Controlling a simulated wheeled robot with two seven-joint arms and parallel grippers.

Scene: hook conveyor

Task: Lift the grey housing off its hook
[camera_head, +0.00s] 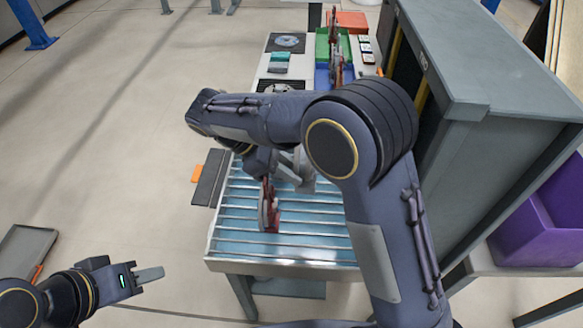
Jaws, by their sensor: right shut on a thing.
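The grey housing (306,174) shows as a small pale grey piece above the roller table, mostly hidden behind my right arm. My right gripper (288,168) is at this piece and shut on it; the fingertips are partly covered by the arm. A red hook (268,206) hangs just to the left and nearer, over the rollers. I cannot tell whether the housing still touches a hook. My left gripper (150,273) is low at the left, away from the table, with nothing visible at its fingers; its opening is seen edge-on.
The roller table (235,245) lies under my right gripper. More red hooks (336,55) hang behind, near a green bin (322,45) and a blue bin (322,77). A grey cabinet (480,60) and a purple bin (540,222) stand right.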

